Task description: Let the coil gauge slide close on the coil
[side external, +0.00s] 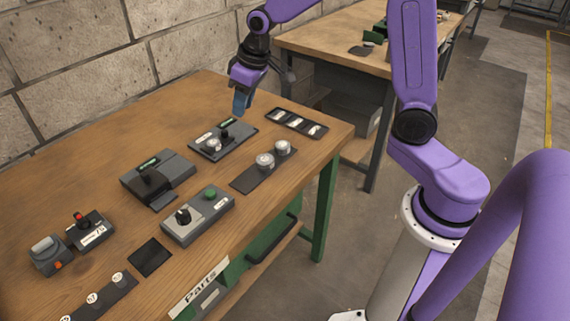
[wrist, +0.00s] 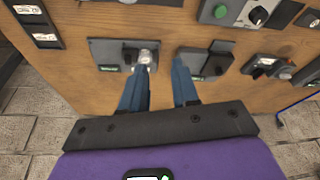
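The coil gauge appears to be the dark, flat unit (side external: 240,143) with a green display at the back of the bench; it also shows in the wrist view (wrist: 103,47). On it stand a silver coil (side external: 213,146) and a black slide block (side external: 224,134) close beside it. In the wrist view the silver coil (wrist: 147,56) is right of the black block (wrist: 130,56); whether they touch I cannot tell. My gripper (side external: 240,111) is above the back of the gauge, its blue fingers apart and empty. In the wrist view my gripper (wrist: 160,67) has its left fingertip overlapping the coil's near edge.
A dark unit with a black lever (side external: 150,180) stands beside the gauge. A black tray of white-labelled pieces (side external: 297,123) and a dark mat (side external: 247,181) with two silver cylinders lie nearby. A grey box with a knob and green button (side external: 198,216) is nearer the front edge.

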